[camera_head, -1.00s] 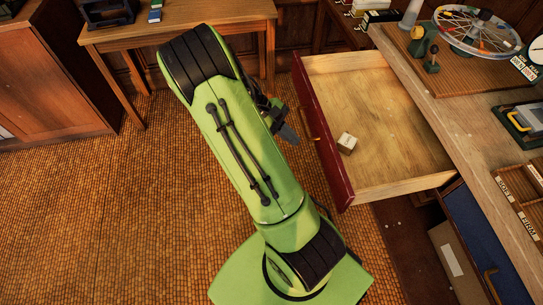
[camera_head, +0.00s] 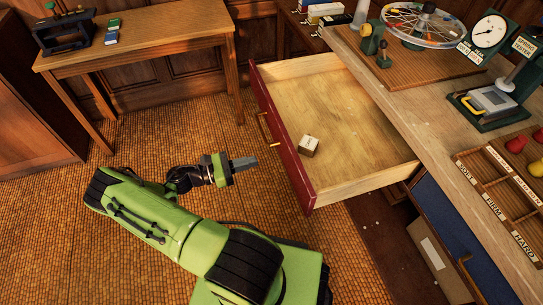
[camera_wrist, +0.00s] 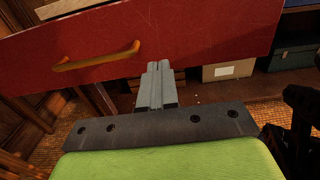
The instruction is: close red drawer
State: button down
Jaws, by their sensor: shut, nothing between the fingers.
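The red drawer (camera_head: 284,142) is pulled far out from the workbench in the head view. A small pale block (camera_head: 309,146) lies inside it. Its red front and brass handle (camera_head: 265,130) face my arm. My gripper (camera_head: 246,162) is shut and empty, just left of the drawer front, with a narrow gap seen between them. In the wrist view the red front (camera_wrist: 190,35) fills the top, with the handle (camera_wrist: 97,58) left of my gripper (camera_wrist: 155,68). The fingertips point at the lower part of the front; whether they touch it I cannot tell.
The workbench (camera_head: 411,114) holds a wheel, a spring tester (camera_head: 490,100) and a sorting tray (camera_head: 508,185). A blue drawer (camera_head: 440,217) sits below it. A wooden side table (camera_head: 150,35) stands at the upper left. The tiled floor between is clear.

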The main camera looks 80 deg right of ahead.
aim_at(284, 154)
jog(key=x, duration=0.8)
jog(key=shift+b, duration=0.35)
jog(key=shift+s, duration=0.1)
